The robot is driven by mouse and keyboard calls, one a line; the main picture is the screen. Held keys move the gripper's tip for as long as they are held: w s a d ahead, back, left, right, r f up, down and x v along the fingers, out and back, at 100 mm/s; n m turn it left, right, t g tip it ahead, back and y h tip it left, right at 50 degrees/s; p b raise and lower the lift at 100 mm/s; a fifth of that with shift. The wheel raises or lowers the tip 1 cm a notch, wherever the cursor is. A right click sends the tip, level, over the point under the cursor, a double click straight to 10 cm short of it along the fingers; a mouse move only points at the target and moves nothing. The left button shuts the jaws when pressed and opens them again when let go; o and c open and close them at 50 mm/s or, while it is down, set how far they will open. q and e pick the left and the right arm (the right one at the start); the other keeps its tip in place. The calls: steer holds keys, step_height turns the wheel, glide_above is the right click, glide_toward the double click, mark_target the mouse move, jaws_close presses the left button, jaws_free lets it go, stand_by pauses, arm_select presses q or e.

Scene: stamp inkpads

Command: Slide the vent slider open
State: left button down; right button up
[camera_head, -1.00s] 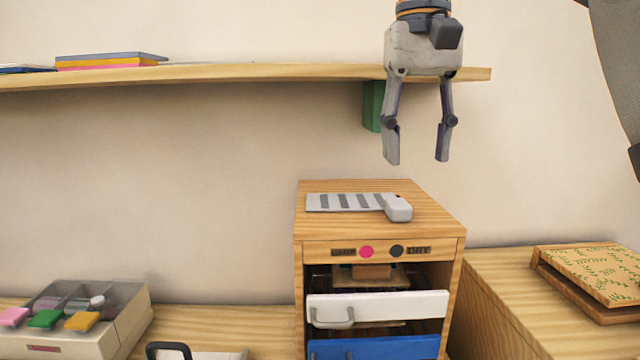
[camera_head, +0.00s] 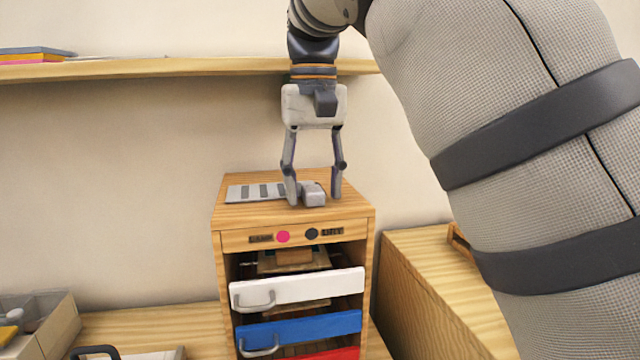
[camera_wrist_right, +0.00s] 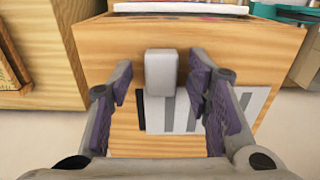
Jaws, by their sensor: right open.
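The vent slider is a light grey slotted plate (camera_head: 256,192) on top of the wooden cabinet (camera_head: 235,212), with a raised grey block as its knob (camera_head: 313,195) at the right end. Dark slots show between the plate's bars. My right gripper (camera_head: 314,200) points down, open, with one finger on each side of the knob. In the right wrist view the knob (camera_wrist_right: 161,72) stands between the open fingers (camera_wrist_right: 160,92), with a gap on both sides. The plate (camera_wrist_right: 180,113) lies partly behind the right-hand finger there. My left gripper is not in view.
White (camera_head: 300,286) and blue (camera_head: 300,326) drawers with handles are below in the cabinet. A pink dot and a dark dot mark its front. A wall shelf (camera_head: 180,67) runs behind. A lower wooden unit (camera_head: 430,285) stands right, and my right arm covers much of that side.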

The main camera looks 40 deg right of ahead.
steer(key=shift+w, duration=0.15)
jaws_close()
steer(key=shift+w+a, duration=0.15)
steer(key=shift+a, duration=0.15)
jaws_free()
step_height(320, 180, up, 8)
steer(key=shift+f, duration=0.15)
stand_by(0.5)
